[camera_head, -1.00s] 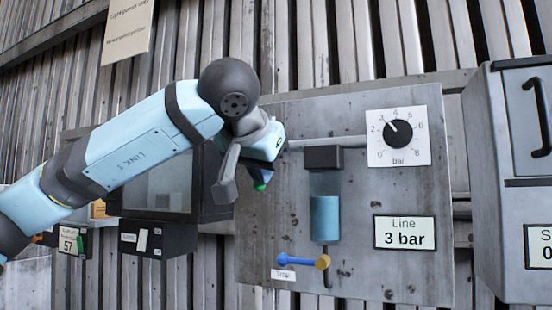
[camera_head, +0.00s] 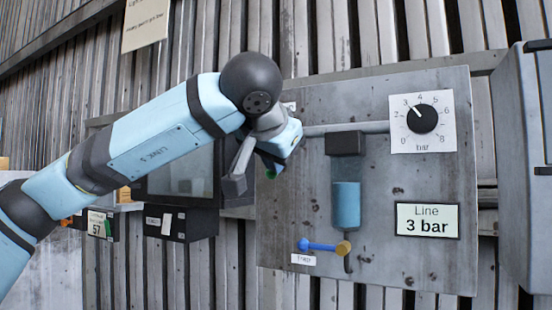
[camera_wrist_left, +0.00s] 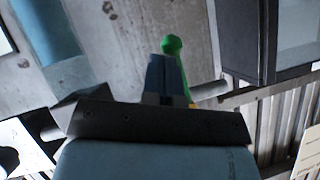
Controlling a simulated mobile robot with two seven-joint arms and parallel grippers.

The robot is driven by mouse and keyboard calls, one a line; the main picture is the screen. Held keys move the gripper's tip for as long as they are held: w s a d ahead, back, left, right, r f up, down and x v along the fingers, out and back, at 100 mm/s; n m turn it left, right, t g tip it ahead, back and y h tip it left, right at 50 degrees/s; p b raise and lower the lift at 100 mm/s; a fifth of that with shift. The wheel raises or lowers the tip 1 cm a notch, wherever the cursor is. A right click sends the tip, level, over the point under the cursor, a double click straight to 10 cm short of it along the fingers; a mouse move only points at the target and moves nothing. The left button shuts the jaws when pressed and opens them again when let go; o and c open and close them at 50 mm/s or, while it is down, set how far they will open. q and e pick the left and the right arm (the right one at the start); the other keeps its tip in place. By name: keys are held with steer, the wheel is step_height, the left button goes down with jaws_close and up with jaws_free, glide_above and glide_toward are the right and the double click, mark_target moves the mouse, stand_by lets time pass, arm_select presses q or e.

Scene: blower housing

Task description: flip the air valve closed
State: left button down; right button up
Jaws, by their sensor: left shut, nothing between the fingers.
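A green-knobbed lever, apparently the air valve's handle, shows in the left wrist view (camera_wrist_left: 172,46), just beyond my fingers, with a bit of yellow low on its right. In the head view only a scrap of green (camera_head: 271,174) shows below my left gripper (camera_head: 272,160), near the panel's left edge. The valve body is hidden behind my gripper and wrist. My left gripper is shut and empty, its fingers (camera_wrist_left: 166,76) close beside the green lever; whether they touch it I cannot tell. My right gripper is not in view.
The grey panel (camera_head: 300,200) carries a pressure dial (camera_head: 422,118), a blue-filled bowl (camera_head: 347,205), a blue lever (camera_head: 320,246) and a "Line 3 bar" display (camera_head: 427,220). A dark-framed box (camera_head: 178,185) stands left of it, a grey cabinet (camera_head: 525,180) right.

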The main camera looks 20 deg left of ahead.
arm_select(q)
steer(key=s+d+b, duration=0.2)
steer(key=s+d, duration=0.7)
steer(key=shift+s+d+r+b, duration=0.15)
steer(key=shift+s+r+b, duration=0.05)
steer(key=shift+r+b, duration=0.1)
